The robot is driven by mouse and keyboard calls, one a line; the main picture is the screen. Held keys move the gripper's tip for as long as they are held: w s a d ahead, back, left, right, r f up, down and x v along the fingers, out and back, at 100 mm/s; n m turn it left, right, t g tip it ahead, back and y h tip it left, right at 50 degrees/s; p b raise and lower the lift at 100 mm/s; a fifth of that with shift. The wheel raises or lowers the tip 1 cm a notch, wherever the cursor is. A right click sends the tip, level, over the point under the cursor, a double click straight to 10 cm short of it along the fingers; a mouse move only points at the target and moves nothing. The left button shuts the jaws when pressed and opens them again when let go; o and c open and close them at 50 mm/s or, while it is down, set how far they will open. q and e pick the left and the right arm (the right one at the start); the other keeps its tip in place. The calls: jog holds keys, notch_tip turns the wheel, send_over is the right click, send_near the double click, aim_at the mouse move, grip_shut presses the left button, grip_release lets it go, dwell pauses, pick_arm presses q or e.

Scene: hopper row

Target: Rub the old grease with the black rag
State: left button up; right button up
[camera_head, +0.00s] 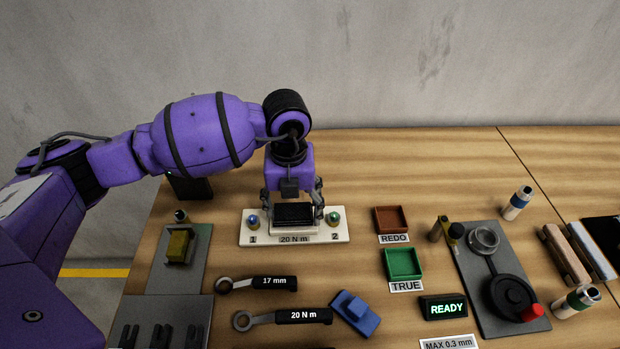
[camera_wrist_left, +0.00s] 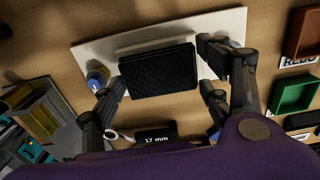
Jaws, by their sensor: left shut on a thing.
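My left gripper (camera_head: 292,208) is over the white plate (camera_head: 342,238) marked 1, 2 and 20 N m. It is shut on a black, textured, flat rectangular thing (camera_head: 293,213), which I take to be the black rag. In the left wrist view the rag (camera_wrist_left: 158,72) lies between the fingers of the left gripper (camera_wrist_left: 165,88), above the plate (camera_wrist_left: 90,52). Whether the rag touches the plate I cannot tell. No old grease can be made out; the rag and fingers hide the plate's middle. My right gripper is not in view.
Bolts with blue (camera_head: 253,221) and green (camera_head: 334,219) tops stand at the plate's ends. Red (camera_head: 391,219) and green (camera_head: 403,263) trays are to the right. Two wrenches (camera_head: 258,284) (camera_head: 275,319) and a blue block (camera_head: 354,312) lie in front. A grey fixture (camera_head: 179,258) stands left.

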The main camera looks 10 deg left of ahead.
aim_at(310, 211)
pick_arm(q)
jog(key=shift+f, duration=0.6)
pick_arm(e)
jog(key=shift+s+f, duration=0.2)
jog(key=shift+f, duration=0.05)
pick_arm(q)
jog(key=shift+w+d+f, duration=0.1)
jog(key=shift+w+d, duration=0.1)
jog(key=shift+d, duration=0.6)
jog(key=shift+w+d, duration=0.2)
jog(key=shift+d, duration=0.6)
jog(key=shift+d+f, duration=0.1)
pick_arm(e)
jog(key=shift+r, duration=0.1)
pick_arm(q)
jog(key=shift+s+d, duration=0.1)
jog(key=shift+s, duration=0.1)
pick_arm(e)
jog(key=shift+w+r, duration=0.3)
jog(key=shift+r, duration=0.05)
pick_arm(q)
jog(key=shift+w+p, duration=0.1)
jog(key=shift+p, duration=0.4)
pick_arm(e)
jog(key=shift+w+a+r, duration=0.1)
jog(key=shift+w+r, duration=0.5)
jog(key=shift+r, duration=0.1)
pick_arm(q)
jog(key=shift+r, duration=0.25)
